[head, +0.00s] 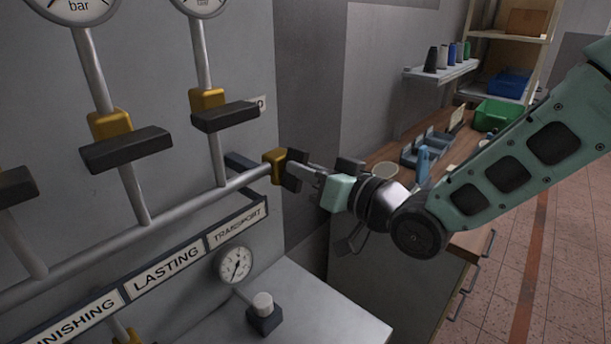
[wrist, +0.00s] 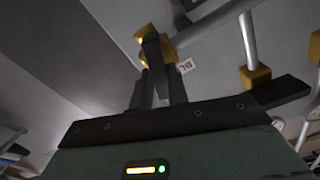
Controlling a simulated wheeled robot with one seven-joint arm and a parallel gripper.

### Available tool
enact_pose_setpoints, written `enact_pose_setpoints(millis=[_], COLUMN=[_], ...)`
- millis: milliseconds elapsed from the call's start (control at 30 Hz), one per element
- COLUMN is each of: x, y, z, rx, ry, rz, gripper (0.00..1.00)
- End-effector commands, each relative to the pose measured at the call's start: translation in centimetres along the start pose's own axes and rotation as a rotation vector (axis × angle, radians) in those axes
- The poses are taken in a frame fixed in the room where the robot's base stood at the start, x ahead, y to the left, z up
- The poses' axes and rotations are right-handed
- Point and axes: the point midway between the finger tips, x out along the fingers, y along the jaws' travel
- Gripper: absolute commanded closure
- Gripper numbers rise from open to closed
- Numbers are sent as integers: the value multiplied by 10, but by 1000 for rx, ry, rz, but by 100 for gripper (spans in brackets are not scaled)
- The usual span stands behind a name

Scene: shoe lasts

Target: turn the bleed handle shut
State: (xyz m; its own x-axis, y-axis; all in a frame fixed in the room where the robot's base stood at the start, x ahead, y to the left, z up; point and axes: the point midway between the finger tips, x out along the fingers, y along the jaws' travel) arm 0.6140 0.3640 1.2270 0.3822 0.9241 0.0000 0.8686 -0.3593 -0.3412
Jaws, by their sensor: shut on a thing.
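The bleed valve has a brass body (head: 273,165) at the right end of the long grey pipe (head: 180,205). Its dark bar handle (head: 293,170) stands roughly upright in the head view, partly covered by my fingers. My gripper (head: 303,172) reaches in from the right and is shut on this handle. In the wrist view my gripper (wrist: 158,75) has its two dark fingers on either side of the dark handle (wrist: 152,50), with brass (wrist: 144,32) showing just beyond. The handle's exact angle is hard to tell there.
Other brass valves with dark bar handles (head: 126,150) (head: 225,116) stand on pipes to the left. Below are a label strip (head: 168,272), a small gauge (head: 234,265) and a white-topped knob (head: 263,304). A wooden bench (head: 395,150) with tools and bins stands behind my arm.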

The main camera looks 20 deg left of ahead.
Motion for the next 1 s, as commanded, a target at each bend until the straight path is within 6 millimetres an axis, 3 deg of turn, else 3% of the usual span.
enact_pose_setpoints(millis=[1000], x=[-1], y=[8], z=[3], rx=[955], ry=[1], rz=[2], gripper=[100])
